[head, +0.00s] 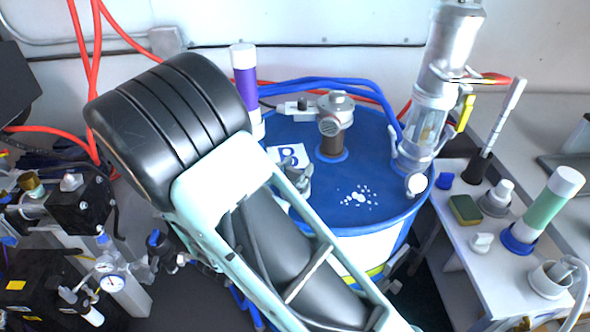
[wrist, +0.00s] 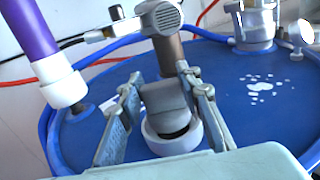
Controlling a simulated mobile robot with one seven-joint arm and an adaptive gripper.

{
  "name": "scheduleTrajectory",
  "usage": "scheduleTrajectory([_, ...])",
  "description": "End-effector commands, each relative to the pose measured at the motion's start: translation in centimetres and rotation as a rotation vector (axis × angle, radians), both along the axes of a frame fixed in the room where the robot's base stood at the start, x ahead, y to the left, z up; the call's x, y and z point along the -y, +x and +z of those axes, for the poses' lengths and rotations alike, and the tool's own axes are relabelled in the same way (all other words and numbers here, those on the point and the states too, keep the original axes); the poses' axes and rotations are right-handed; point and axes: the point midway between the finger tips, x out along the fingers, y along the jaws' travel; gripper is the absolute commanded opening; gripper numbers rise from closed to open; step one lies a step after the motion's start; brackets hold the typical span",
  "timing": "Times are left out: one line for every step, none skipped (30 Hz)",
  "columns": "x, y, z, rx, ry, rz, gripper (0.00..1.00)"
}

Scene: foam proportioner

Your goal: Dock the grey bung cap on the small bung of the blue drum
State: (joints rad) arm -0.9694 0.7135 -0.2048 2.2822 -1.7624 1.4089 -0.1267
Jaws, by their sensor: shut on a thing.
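The grey bung cap (wrist: 166,98) sits between the two fingers of my gripper (wrist: 160,82), which is shut on it. Just below the cap in the wrist view is a pale grey ring (wrist: 172,143) with a dark opening, over the blue drum top. I cannot tell whether the cap touches this ring, or whether the ring is the small bung. In the head view my gripper (head: 298,178) is over the left front part of the blue drum (head: 375,165), partly behind my arm. The drum's near left side is hidden by my arm.
A brown-grey pipe fitting (head: 335,125) stands on the drum just behind my gripper. A purple tube with a white collar (head: 244,80) is at left. A clear and silver pump assembly (head: 428,120) stands at right.

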Motion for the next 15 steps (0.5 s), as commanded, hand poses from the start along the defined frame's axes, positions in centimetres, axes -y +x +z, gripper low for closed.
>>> scheduleTrajectory([-0.01,0.01,0.01,0.0,0.0,0.0,0.08])
scheduleTrajectory([-0.01,0.01,0.01,0.0,0.0,0.0,0.08])
scheduleTrajectory([0.01,0.01,0.0,0.0,0.0,0.0,0.08])
scheduleTrajectory([0.01,0.01,-0.03,0.0,0.0,0.0,0.08])
scheduleTrajectory([0.01,0.01,-0.06,0.0,0.0,0.0,0.08])
scheduleTrajectory([0.01,0.01,-0.11,0.0,0.0,0.0,0.08])
scheduleTrajectory([-0.01,0.01,-0.16,0.0,0.0,0.0,0.08])
scheduleTrajectory([0.01,0.01,-0.22,0.0,0.0,0.0,0.08])
scheduleTrajectory([0.01,0.01,-0.3,0.0,0.0,0.0,0.08])
scheduleTrajectory([0.01,0.01,-0.37,0.0,0.0,0.0,0.08])
scheduleTrajectory([0.01,0.01,-0.44,0.0,0.0,0.0,0.08])
scheduleTrajectory([0.0,0.0,-0.52,0.0,0.0,0.0,0.08])
scheduleTrajectory([0.0,0.0,-0.58,0.0,0.0,0.0,0.08])
scheduleTrajectory([0.01,0.01,-0.64,0.0,0.0,0.0,0.08])
scheduleTrajectory([0.0,0.0,-0.73,0.0,0.0,0.0,0.08])
